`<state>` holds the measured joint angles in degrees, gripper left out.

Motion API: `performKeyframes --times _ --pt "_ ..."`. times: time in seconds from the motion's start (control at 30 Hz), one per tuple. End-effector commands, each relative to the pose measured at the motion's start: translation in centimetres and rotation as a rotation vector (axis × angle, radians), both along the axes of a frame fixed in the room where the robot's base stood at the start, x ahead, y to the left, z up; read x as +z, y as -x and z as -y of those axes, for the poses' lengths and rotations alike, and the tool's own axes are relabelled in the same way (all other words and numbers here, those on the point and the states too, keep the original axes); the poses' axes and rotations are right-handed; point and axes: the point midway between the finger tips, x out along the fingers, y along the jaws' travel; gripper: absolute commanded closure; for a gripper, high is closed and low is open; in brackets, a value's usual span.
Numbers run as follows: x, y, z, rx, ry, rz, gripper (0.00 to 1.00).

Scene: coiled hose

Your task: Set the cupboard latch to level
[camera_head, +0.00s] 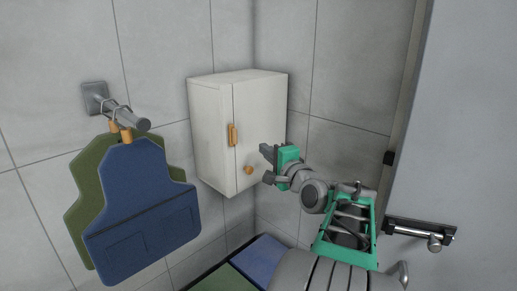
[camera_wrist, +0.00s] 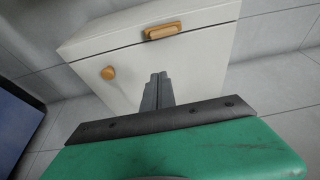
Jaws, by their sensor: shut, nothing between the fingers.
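The white cupboard (camera_head: 262,115) hangs in the wall corner. A long orange-brown wooden piece, seemingly the latch (camera_head: 232,134), sits by its near vertical edge and stands upright. In the wrist view the latch (camera_wrist: 162,31) lies along the cupboard's upper edge as pictured. A round wooden knob (camera_head: 248,170) is lower on the door; it also shows in the wrist view (camera_wrist: 108,73). My gripper (camera_head: 266,153) is in front of the door, to the right of the latch and above the knob. Its fingers (camera_wrist: 157,77) are shut and empty, apart from both.
A blue apron (camera_head: 140,205) and a green one (camera_head: 88,190) hang from a wall hook (camera_head: 120,115) at left. A grey door panel with a handle (camera_head: 420,231) stands at right. Green and blue items lie below the cupboard. Space before the cupboard's left side is free.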

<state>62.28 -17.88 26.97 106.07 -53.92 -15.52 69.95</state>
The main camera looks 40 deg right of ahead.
Motion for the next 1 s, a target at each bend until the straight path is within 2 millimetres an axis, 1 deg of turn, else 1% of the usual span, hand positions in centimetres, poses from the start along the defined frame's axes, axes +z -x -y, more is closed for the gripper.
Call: performKeyframes --times 0.03,0.1,0.37,0.5,0.6,0.7,1.0 --pt "0.1 -1.1 0.0 0.004 -0.002 -0.002 1.0" --pt "0.2 -2.6 0.4 0.004 -0.002 -0.002 1.0" --pt "0.1 -8.1 1.6 0.001 -0.002 -0.003 1.0" --pt "0.3 -7.6 -0.9 -0.001 0.001 0.0 1.0" --pt "0.2 -7.4 -1.8 -0.002 0.001 0.001 1.0" --pt "0.0 -7.3 -2.2 -0.004 0.001 -0.001 1.0" --pt "0.0 -7.3 -2.2 -0.004 0.001 -0.001 1.0"
